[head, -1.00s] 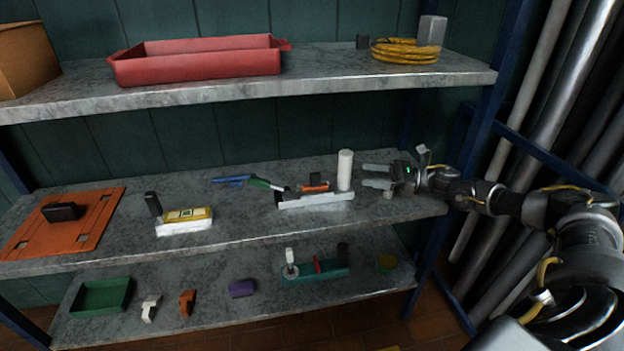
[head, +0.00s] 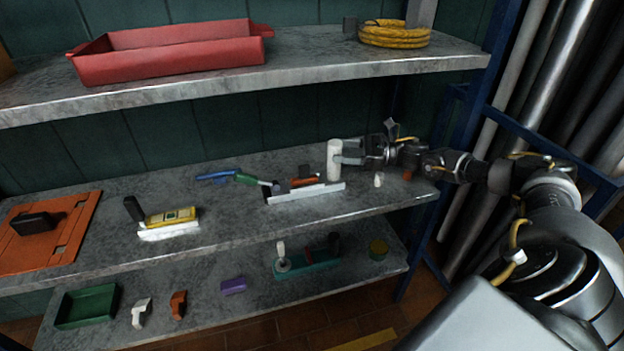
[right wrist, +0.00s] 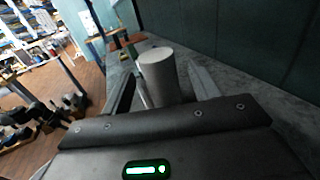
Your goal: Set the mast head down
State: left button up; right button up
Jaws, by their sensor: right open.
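A white upright cylinder (head: 334,163), which may be the mast head, stands at the right end of a pale rail (head: 315,191) on the middle shelf. My right gripper (head: 347,152) reaches in from the right with its jaws open, one finger above the other in the head view, tips at the cylinder. In the right wrist view the cylinder (right wrist: 158,75) shows between the two fingers of the gripper (right wrist: 165,85). I cannot tell whether either finger touches it. The cylinder's foot is partly hidden there. My left gripper is not in view.
An orange piece (head: 304,181) is by the rail; a blue and green tool (head: 230,177) lies to its left. A small white piece (head: 378,180) stands below my right wrist. A yellow-topped block (head: 170,217) stands further left. The upper shelf (head: 300,72) hangs above.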

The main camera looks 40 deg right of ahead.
jog(key=x, duration=0.4)
jog(key=shift+p, duration=0.3)
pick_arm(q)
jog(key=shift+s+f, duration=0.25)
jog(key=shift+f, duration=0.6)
pick_arm(e)
grip_shut()
